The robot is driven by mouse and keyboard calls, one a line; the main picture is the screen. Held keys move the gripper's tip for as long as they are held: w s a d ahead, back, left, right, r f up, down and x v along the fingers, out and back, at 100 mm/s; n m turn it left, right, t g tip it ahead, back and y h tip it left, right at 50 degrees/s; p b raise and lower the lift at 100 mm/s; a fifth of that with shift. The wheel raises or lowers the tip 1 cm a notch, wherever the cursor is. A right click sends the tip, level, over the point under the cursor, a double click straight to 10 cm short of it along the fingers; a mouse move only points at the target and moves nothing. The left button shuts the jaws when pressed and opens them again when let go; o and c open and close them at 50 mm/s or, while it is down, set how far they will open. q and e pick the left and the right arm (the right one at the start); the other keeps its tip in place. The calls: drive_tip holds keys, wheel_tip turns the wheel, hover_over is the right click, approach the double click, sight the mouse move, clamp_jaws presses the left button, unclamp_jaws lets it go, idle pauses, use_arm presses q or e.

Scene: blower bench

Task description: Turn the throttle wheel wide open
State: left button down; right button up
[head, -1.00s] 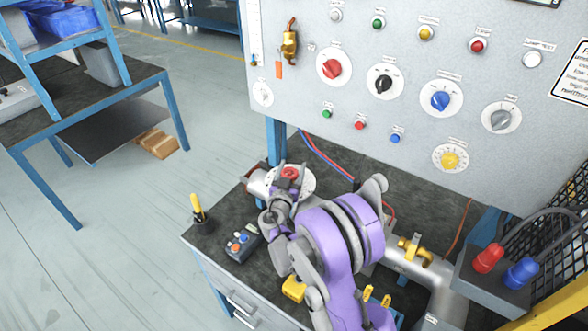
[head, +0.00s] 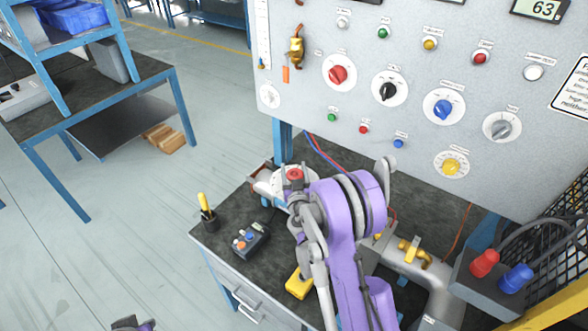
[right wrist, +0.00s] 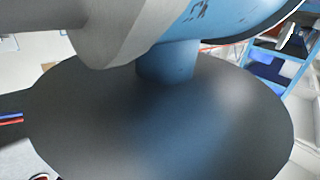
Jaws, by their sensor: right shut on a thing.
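The throttle wheel appears to be the pale round piece with a red centre (head: 295,174) on the bench below the panel, partly hidden by my right arm. My right gripper (head: 288,196) is at its near side and shut on it; the fingertips are mostly hidden in the head view. In the right wrist view a grey part of my gripper (right wrist: 115,30) lies close against a blue body (right wrist: 215,22) on a short blue stem above a wide dark disc (right wrist: 160,125). A piece of my left arm's end (head: 133,324) shows at the bottom edge; its jaws cannot be made out.
The grey panel (head: 310,90) with knobs, buttons and a display reading 63 (head: 541,8) rises behind the bench. A button box (head: 248,240), a yellow-handled tool in a cup (head: 208,214) and a yellow object (head: 299,284) stand nearby. A pipe with a yellow handle (head: 415,253) lies right.

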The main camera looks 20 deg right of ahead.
drive_tip(key=o, duration=1.4)
drive_tip(key=shift+s+a, duration=0.1)
drive_tip(key=shift+s, duration=0.2)
drive_tip(key=b+v, duration=0.2)
drive_tip(key=v, duration=0.8)
drive_tip(key=shift+s, duration=0.25)
use_arm(q)
drive_tip(key=shift+g, duration=0.3)
drive_tip(key=s+f, duration=0.1)
drive_tip(key=f, duration=0.1)
drive_tip(key=s+f, duration=0.1)
drive_tip(key=shift+f, duration=0.4)
use_arm(e)
drive_tip(key=shift+w, duration=0.2)
